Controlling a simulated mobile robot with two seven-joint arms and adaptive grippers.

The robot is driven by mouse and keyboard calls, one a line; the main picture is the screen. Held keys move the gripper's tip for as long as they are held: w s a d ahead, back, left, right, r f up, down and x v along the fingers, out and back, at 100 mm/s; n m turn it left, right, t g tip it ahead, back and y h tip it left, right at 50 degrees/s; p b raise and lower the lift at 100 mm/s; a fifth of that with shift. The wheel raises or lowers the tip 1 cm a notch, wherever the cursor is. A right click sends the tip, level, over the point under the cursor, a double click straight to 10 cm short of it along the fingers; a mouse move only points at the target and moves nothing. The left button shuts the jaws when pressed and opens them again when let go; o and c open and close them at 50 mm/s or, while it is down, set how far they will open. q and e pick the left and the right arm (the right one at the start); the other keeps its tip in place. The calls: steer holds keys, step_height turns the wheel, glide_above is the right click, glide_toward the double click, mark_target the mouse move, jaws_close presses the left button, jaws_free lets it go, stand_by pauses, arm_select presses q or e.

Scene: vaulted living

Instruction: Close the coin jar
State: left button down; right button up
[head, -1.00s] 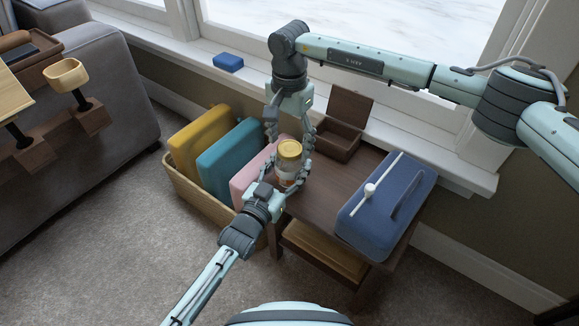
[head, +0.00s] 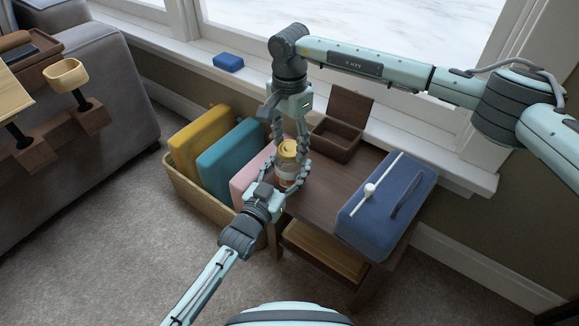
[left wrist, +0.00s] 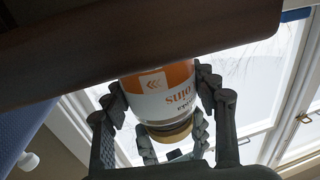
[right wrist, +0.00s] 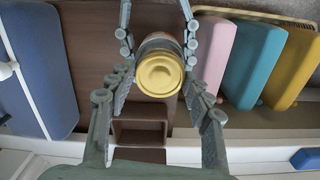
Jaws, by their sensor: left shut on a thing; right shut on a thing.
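The coin jar (head: 287,172) has an orange and white label and stands upright at the near left end of the side table. In the left wrist view the jar (left wrist: 160,88) appears upside down. Its gold lid (head: 288,148) sits at the jar's mouth; how tight it is I cannot tell. My left gripper (head: 283,184) is shut on the jar's body from the near side. My right gripper (head: 290,158) comes from above and is shut on the lid. The round lid top (right wrist: 160,73) faces the right wrist camera, with a finger on either side.
The brown side table (head: 323,205) also bears an open wooden box (head: 337,140) and a blue case (head: 378,222) with a white stick on it. A basket (head: 190,187) with yellow, teal and pink cases stands left. The window sill (head: 190,67) runs behind.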

steer(key=m, duration=0.7)
steer(key=shift+m, duration=0.3)
steer(key=m, duration=0.4)
steer(key=shift+m, duration=0.4)
steer(key=m, duration=0.5)
steer(key=shift+f, duration=0.1)
steer(key=m, duration=0.5)
steer(key=o, duration=1.4)
steer(key=shift+c, duration=0.2)
step_height(320, 180, up, 12)
